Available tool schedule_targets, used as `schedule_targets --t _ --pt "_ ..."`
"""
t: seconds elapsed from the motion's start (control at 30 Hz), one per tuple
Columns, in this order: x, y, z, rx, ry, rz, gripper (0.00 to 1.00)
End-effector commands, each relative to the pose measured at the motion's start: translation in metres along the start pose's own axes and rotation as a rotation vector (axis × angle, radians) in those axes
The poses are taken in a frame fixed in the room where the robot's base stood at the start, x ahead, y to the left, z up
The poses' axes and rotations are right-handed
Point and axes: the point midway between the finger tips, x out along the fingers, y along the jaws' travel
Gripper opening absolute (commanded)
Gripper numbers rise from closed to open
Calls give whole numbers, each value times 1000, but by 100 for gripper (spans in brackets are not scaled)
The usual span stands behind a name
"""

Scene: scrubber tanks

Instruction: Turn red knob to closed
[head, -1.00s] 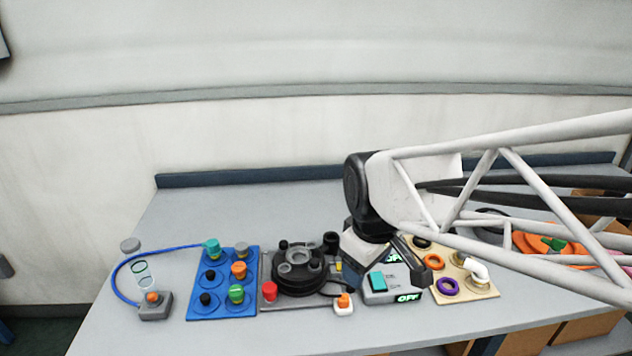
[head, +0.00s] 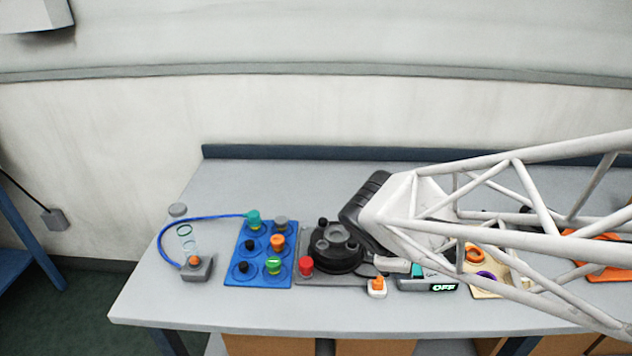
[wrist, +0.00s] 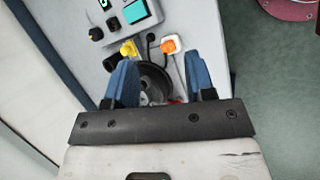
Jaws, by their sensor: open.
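The red knob (head: 306,265) sits at the front left of the dark plate, beside the round black device (head: 335,245), in the head view. In the wrist view only a sliver of red shows low between the fingers, near the black device (wrist: 153,82), and I cannot tell the knob's setting. My gripper (wrist: 159,62) is open, its two blue fingers apart with nothing between their tips. In the head view my arm hides most of the gripper, which is right of the black device and apart from the red knob.
The blue board (head: 259,281) with several coloured knobs is left of the red knob. An orange-and-white switch (head: 377,287) stands close to the right. Beyond it is a box reading OFF (head: 443,287). The bench's back left is clear.

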Motion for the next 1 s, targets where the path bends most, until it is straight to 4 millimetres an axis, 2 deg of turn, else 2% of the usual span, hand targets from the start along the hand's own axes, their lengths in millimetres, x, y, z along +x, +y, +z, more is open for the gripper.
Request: schedule_targets --t 0.27,0.53,0.77,1.0 --pt "20 6 -32 -355 -93 214 50" --pt "33 7 -78 -705 -161 436 50" --pt "40 -3 -128 -1003 -202 633 50" --pt "45 -28 -184 -1298 -228 839 50"
